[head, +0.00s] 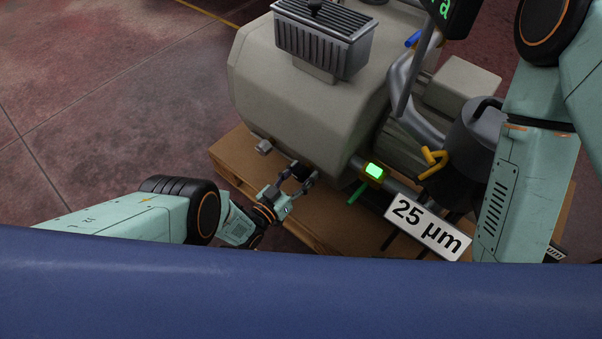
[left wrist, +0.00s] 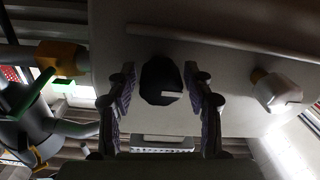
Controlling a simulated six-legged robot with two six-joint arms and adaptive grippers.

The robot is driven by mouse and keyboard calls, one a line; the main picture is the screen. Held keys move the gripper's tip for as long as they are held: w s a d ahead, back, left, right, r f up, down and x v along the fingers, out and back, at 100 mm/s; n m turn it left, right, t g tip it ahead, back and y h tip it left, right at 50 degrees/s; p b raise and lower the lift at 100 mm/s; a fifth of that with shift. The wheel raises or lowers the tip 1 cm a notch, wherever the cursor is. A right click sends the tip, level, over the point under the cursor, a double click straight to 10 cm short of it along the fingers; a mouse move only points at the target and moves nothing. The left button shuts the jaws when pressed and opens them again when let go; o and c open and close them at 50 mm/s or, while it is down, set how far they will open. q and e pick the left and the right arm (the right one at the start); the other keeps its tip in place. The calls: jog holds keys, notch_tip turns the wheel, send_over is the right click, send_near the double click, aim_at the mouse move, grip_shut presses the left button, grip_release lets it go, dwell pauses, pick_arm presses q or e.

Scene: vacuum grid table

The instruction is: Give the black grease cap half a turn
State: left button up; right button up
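The black grease cap (left wrist: 158,80) is a dark round knob with a pale mark on its face, on the grey machine body. In the head view the cap (head: 299,169) is small and partly covered by my left gripper (head: 296,183). In the left wrist view, the two fingers of my left gripper (left wrist: 160,92) stand open on either side of the cap. A gap shows between the cap and each finger, and I see no contact. My right arm is at the right of the head view; its gripper is not visible.
A light grey cap (left wrist: 277,92) sits right of the black one in the wrist view. The grey machine (head: 290,110) stands on a wooden pallet (head: 232,155). A green-lit gauge (head: 374,171), yellow handle (head: 432,160) and "25 µm" sign (head: 428,227) are to the right. Floor at left is clear.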

pick_arm(q)
jog(key=c, duration=0.9)
jog(key=shift+o, duration=0.2)
jog(key=shift+m, duration=0.4)
